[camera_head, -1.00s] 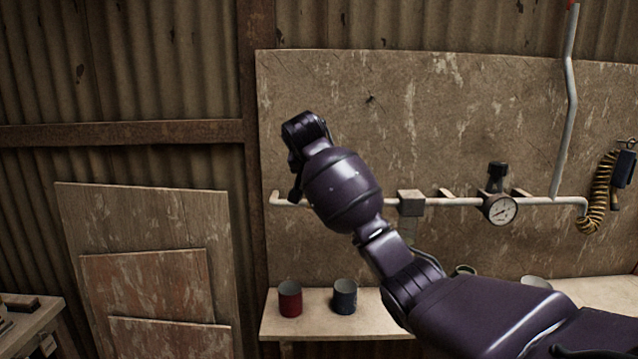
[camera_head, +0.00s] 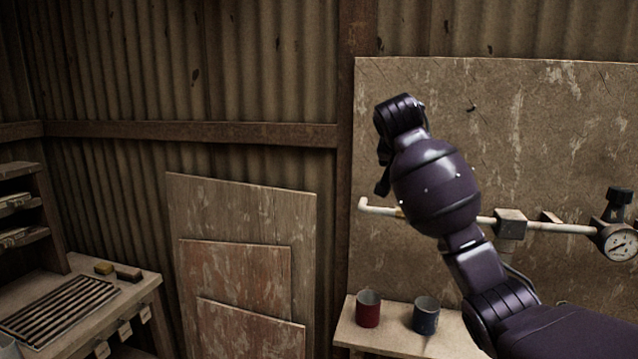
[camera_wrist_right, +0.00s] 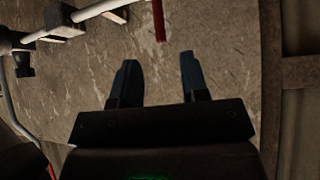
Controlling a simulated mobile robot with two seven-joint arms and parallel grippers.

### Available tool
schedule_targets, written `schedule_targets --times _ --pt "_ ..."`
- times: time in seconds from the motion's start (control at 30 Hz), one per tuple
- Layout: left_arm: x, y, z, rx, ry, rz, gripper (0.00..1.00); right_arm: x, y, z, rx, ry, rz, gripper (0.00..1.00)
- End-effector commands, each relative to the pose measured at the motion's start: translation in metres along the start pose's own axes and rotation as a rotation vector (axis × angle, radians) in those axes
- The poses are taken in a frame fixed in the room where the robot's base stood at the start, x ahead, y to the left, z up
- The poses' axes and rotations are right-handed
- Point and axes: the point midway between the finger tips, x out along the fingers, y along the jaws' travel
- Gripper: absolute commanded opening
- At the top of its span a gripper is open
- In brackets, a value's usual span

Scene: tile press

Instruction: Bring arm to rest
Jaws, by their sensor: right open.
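My right arm, dark purple and glossy, comes in from the lower right of the head view and is raised in front of the wall board (camera_head: 560,130). Its wrist end is at the upper left of the arm, and the fingers are mostly hidden there. In the right wrist view my right gripper (camera_wrist_right: 155,75) shows two dark fingers spread apart with nothing between them. The board's scratched surface lies beyond them. My left gripper is in neither view.
A pipe (camera_head: 560,227) with a gauge (camera_head: 619,242) runs along the board. A red cup (camera_head: 368,309) and a blue cup (camera_head: 426,316) stand on a shelf (camera_head: 385,341) below my arm. Panels (camera_head: 240,215) lean on the corrugated wall. A slatted rack (camera_head: 60,308) lies on a bench at left.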

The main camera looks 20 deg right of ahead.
Motion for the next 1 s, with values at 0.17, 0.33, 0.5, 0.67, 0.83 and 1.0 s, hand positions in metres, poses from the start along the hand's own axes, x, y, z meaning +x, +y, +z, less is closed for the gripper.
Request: schedule_targets --times 0.17,0.33,0.5,0.67,0.83,1.0 --pt "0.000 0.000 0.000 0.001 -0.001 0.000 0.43 0.000 -0.003 -0.004 -0.037 0.023 -0.017 0.41" --pt "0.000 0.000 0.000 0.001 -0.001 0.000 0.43 -0.008 -0.022 -0.029 -0.136 0.194 -0.130 0.41" --pt "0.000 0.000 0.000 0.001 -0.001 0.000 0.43 -0.039 -0.056 -0.053 -0.264 0.464 -0.288 0.41" --pt "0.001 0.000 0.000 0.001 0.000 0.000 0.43 -0.038 -0.087 -0.031 -0.392 0.661 -0.409 0.41" --pt "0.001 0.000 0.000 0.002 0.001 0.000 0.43 -0.011 -0.107 0.031 -0.513 0.802 -0.521 0.41" --pt "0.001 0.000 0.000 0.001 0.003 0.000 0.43 0.020 -0.109 0.102 -0.581 0.869 -0.606 0.41"
